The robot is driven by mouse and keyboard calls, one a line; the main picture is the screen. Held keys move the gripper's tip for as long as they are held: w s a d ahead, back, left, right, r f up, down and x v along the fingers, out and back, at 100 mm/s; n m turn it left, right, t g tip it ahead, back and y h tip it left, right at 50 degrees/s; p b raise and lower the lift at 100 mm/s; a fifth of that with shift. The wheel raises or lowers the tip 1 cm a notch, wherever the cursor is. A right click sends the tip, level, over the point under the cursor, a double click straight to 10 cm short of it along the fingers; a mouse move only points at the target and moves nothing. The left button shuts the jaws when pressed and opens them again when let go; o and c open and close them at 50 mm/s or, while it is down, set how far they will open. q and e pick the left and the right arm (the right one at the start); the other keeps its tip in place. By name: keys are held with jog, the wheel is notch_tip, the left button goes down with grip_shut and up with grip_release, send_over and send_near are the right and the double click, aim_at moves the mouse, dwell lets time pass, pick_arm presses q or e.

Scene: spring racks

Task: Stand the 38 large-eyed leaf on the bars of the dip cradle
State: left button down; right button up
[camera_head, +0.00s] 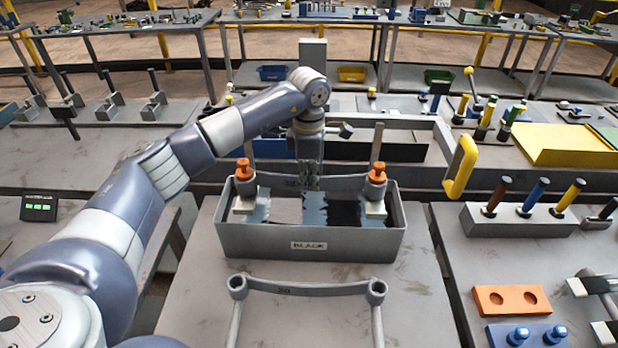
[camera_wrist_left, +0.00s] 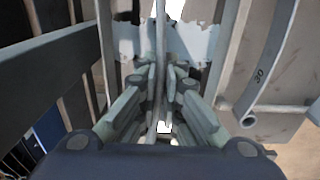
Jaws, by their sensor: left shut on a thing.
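A curved grey leaf (camera_head: 345,181), its number only partly readable, spans the back of a grey trough labelled BLACK (camera_head: 270,243). My left gripper (camera_head: 308,182) is above the trough. It is shut on the thin edge of the leaf, and the left wrist view shows this edge (camera_wrist_left: 160,70) between the fingers. The leaf's ends are hidden behind two orange-topped posts, so I cannot tell whether it touches its supports. A light upright bar (camera_head: 377,143) rises behind the trough. My right gripper (camera_head: 590,310) shows partly at the right edge, its fingers apart and empty.
Orange-topped posts (camera_head: 245,172) stand at both trough ends. A yellow handle (camera_head: 460,166) and a block with coloured pegs (camera_head: 515,220) stand to the right.

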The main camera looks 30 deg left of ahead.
pick_arm(q)
jog(key=shift+w+f+b, duration=0.1)
jog(key=shift+f+b, duration=0.2)
jog(key=shift+b, duration=0.1)
dwell(0.6)
jog(key=c, duration=1.9)
grip_release()
jog(key=shift+r, duration=0.1)
jog(key=shift+o, duration=1.1)
jog(key=shift+s+d, duration=0.1)
jog(key=shift+s, duration=0.1)
jog(key=shift+o, duration=1.1)
jog(key=shift+s+f, duration=0.1)
jog(key=shift+f, duration=0.2)
jog(key=shift+o, duration=1.3)
jog(key=shift+r, duration=0.15)
jog(key=shift+r+p, duration=2.1)
jog(key=shift+r, duration=1.4)
